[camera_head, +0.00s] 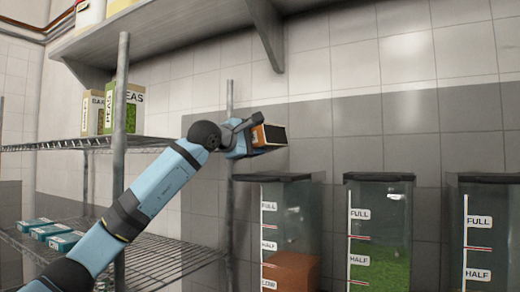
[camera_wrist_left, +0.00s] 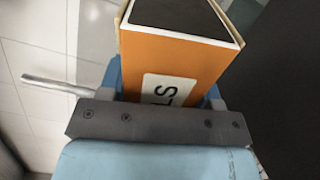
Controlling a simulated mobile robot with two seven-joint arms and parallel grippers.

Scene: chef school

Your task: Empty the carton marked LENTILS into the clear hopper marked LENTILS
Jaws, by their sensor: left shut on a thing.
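My left gripper (camera_head: 250,140) is shut on an orange carton (camera_head: 258,137) with pale edges. The carton lies tipped on its side, its dark end facing right, above and apart from the left clear hopper (camera_head: 292,215). In the left wrist view the carton (camera_wrist_left: 160,60) sits between the fingers, and only the letters "LS" show on its label (camera_wrist_left: 168,90). No contents show in its dark end, and no stream falls. The left hopper has a dark top and orange-red contents (camera_head: 290,268) below its HALF mark. No hopper name can be read. My right gripper is not in view.
A second hopper (camera_head: 385,215) holds green contents, and a third (camera_head: 488,225) stands at the right edge. A wire shelf (camera_head: 60,145) at left bears cartons, one marked PEAS (camera_head: 131,108). Blue boxes (camera_head: 62,240) lie below. A wall shelf (camera_head: 185,22) with a bracket (camera_head: 266,35) hangs above.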

